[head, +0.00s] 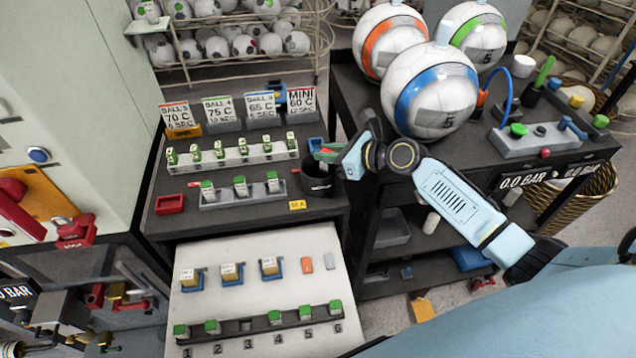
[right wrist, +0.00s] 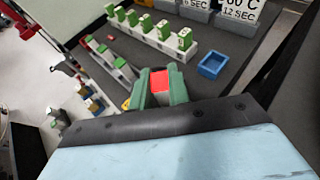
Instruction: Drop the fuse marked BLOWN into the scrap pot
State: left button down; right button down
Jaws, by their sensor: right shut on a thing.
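My right gripper (head: 326,155) is over the black scrap pot (head: 318,183) at the right edge of the dark bench. Its green fingers (right wrist: 163,88) are shut on a small red-topped fuse (right wrist: 160,81), whose red also shows in the head view. No marking on the held fuse is readable. The gripper partly covers the pot's mouth. In the numbered front rack (head: 256,325), slot 3 looks empty, and green-topped fuses stand in the other slots. My left gripper is not in view.
A dark cart with balls (head: 436,92) stands to the right.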

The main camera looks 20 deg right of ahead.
dwell(0.3)
jog(key=c, duration=1.3)
grip_release()
jog(key=shift+o, duration=0.2)
jog(key=v, duration=1.3)
jog(key=shift+p, duration=0.35)
jog(key=shift+s+d, duration=0.15)
